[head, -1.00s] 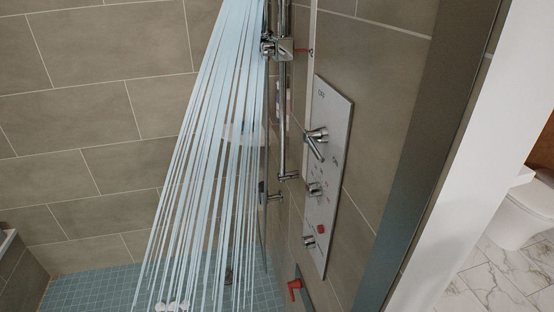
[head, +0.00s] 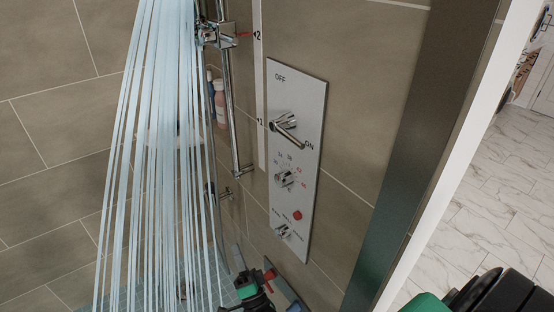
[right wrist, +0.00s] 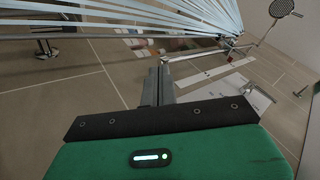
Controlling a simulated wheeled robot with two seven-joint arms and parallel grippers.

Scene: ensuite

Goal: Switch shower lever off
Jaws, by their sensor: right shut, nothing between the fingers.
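The chrome shower lever (head: 287,127) sits on the upper part of a pale control panel (head: 315,100) in the head view. It points down and right, towards the printed ON; OFF is printed above it. Water streams (head: 150,150) fall left of the panel. My right gripper (head: 239,262) is at the bottom of the head view, low and left of the panel, apart from the lever. Its fingers are shut and empty, and also show in the right wrist view (right wrist: 164,75). The panel shows there at the right (right wrist: 245,97). My left gripper is not in view.
A smaller dial (head: 287,178) and a lower knob (head: 283,231) are on the panel. A chrome rail (head: 232,110) and bottles (head: 220,102) stand left of it. A red handle (head: 269,275) shows near my gripper. A dark wall edge (head: 420,140) is at the right.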

